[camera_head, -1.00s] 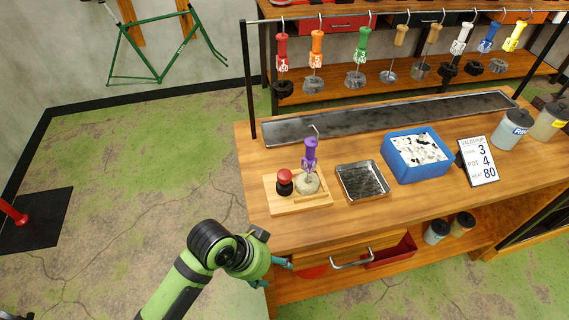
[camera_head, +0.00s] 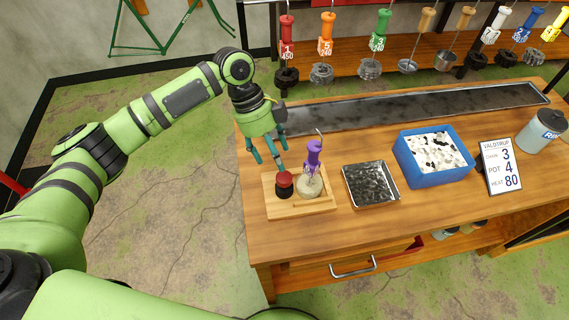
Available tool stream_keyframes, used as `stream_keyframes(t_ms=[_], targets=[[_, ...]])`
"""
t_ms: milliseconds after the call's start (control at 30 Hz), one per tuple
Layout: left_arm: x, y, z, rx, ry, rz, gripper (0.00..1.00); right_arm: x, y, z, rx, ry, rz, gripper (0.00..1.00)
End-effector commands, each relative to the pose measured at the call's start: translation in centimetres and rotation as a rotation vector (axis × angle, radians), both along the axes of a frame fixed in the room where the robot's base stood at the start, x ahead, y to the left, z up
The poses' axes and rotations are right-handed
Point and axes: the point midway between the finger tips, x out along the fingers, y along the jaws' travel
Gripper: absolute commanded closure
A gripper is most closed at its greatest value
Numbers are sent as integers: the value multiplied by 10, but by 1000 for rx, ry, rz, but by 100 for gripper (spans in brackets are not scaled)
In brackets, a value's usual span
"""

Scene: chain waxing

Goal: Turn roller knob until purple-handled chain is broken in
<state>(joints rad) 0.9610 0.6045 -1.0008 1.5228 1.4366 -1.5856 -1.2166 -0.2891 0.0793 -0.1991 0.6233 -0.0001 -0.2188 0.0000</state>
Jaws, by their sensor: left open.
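The purple-handled chain tool (camera_head: 314,157) stands upright on the wooden roller board (camera_head: 300,208), with its pale coiled chain (camera_head: 309,187) at the base. The roller knob (camera_head: 285,184), red on top with a dark body, stands on the board just left of the chain. My left gripper (camera_head: 269,161) is open, fingers pointing down, a little above and behind the knob. It looks empty; I cannot tell whether a fingertip touches the knob. My right gripper is not in view.
A metal tray (camera_head: 370,197) and a blue box of white and dark pieces (camera_head: 403,168) stand to the right, with a sign (camera_head: 499,167) beyond. A long metal trough (camera_head: 400,112) lies behind. Several handled chains hang above the back shelf.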

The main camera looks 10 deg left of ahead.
Motion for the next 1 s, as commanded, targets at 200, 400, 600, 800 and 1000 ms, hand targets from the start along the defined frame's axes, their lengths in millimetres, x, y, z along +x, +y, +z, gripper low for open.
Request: stream_keyframes(t_ms=[200, 400, 600, 800, 1000], targets=[[-5, -9, -21, -1, 6, -3, 36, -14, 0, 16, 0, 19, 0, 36], [-9, -20, -48, -2, 4, -1, 36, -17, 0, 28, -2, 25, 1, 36], [-11, -24, -62, -1, 1, -1, 36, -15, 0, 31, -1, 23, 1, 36], [-11, -24, -64, -1, 0, -2, 36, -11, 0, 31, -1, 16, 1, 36], [-11, -24, -64, -1, 0, -1, 90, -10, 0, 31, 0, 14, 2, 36]])
